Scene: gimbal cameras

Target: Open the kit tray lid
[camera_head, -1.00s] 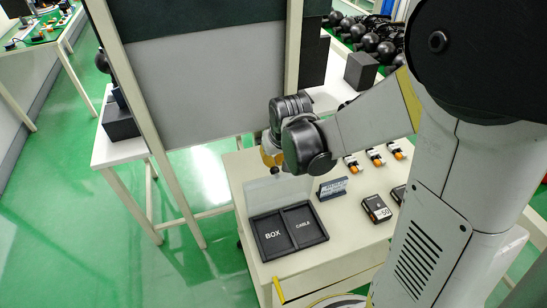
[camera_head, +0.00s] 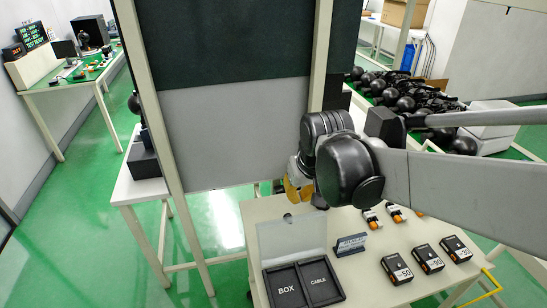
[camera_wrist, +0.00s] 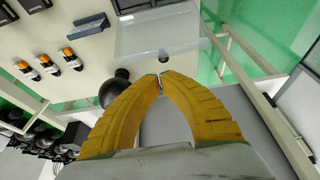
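The black kit tray (camera_head: 310,271) lies on the cream table, with its "BOX" and "CABLE" compartments showing empty. Its translucent lid (camera_head: 291,240) stands upright along the tray's back edge, open. A small dark knob (camera_head: 287,215) is at the lid's top edge. My gripper (camera_head: 294,198) is behind and above the lid, partly hidden by my black wrist. In the wrist view, my yellow fingers (camera_wrist: 160,78) meet at the tips with nothing between them. The lid (camera_wrist: 150,38) and its knob (camera_wrist: 163,56) show beyond the tips, apart from them.
A small dark sign (camera_head: 350,244) stands right of the lid. Several dark boxes with number labels (camera_head: 396,268) and orange-tipped parts (camera_head: 371,219) lie farther right. A tall grey panel (camera_head: 225,135) rises behind the table. Black round items (camera_head: 410,100) fill a table at back right.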

